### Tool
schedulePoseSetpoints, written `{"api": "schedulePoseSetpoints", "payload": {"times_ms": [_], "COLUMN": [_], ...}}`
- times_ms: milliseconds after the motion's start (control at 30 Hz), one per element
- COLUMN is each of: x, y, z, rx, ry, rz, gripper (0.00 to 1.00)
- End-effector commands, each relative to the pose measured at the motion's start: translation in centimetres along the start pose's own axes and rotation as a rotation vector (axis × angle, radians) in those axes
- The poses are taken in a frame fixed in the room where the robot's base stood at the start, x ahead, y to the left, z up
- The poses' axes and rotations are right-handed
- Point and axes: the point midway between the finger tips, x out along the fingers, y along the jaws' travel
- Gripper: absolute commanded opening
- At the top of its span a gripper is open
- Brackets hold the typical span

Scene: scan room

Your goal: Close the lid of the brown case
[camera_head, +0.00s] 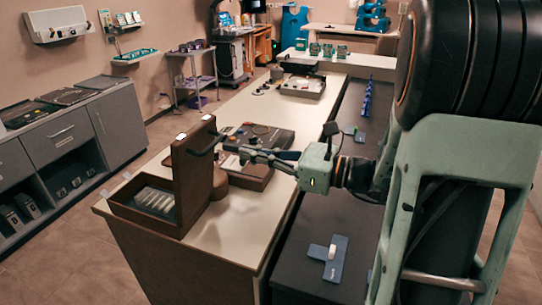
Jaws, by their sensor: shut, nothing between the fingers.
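The brown case (128,212) sits at the near left corner of the white-topped table, with pale items lying inside it. Its lid (191,180) stands upright on the case's right side, with a dark handle on its right face. My gripper (243,154) is to the right of the lid, at about the height of the handle, pointing left with its fingers shut and empty. In this one view I cannot tell whether the fingertips touch the handle.
Behind the lid, a device with cables (270,135) stands on the white tabletop (235,225). A blue item (328,262) lies on the dark surface at front right. Grey cabinets (65,135) line the left wall.

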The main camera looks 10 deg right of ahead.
Motion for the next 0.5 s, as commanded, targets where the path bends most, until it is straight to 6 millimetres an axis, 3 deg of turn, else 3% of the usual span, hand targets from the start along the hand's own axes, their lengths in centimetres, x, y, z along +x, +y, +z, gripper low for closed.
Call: {"api": "schedulePoseSetpoints", "payload": {"times_ms": [200, 500], "x": [4.1, 6.2], "y": [0.1, 0.0], "z": [0.0, 0.0], "rx": [0.0, -0.001], "ry": [0.0, 0.001], "rz": [0.004, -0.001], "gripper": [0.0, 0.0]}}
